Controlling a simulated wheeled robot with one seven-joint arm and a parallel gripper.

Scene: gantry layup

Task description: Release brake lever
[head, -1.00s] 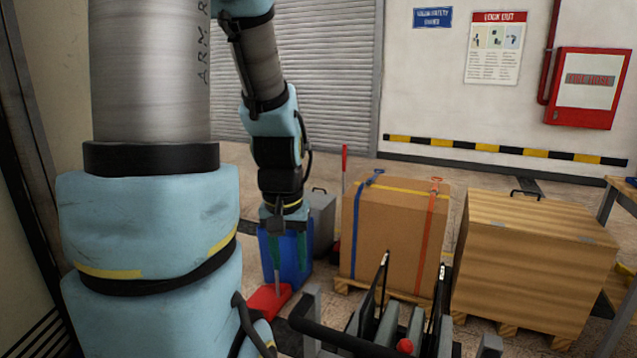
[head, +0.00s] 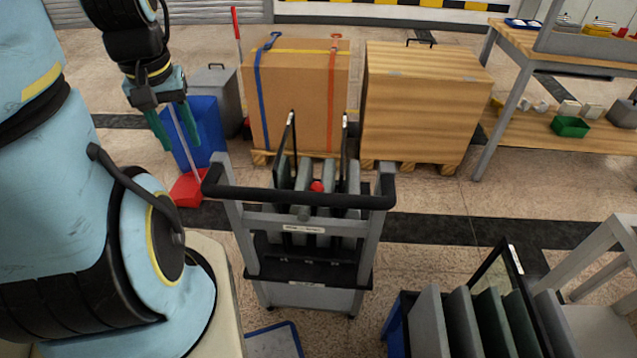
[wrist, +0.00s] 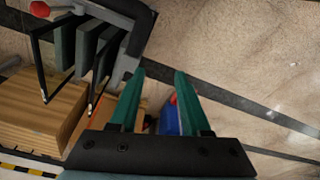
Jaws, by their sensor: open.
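A red knob (head: 317,186), which looks like the lever's end, shows among the grey panels of a cart (head: 300,198) with a black push bar. I cannot make out the rest of the lever or its setting. The red knob also shows at the wrist view's upper left corner (wrist: 39,9), and the cart frame shows beside it (wrist: 140,35). My gripper (head: 176,141) is open and empty, with green fingers pointing down, left of the cart and apart from it. Its fingers also fill the middle of the wrist view (wrist: 159,75).
A blue bin (head: 203,135) and a red dustpan (head: 187,189) stand near my gripper. A strapped cardboard box (head: 290,100) and a wooden crate (head: 420,110) are behind the cart. A rack of panels (head: 430,320) is at the front right.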

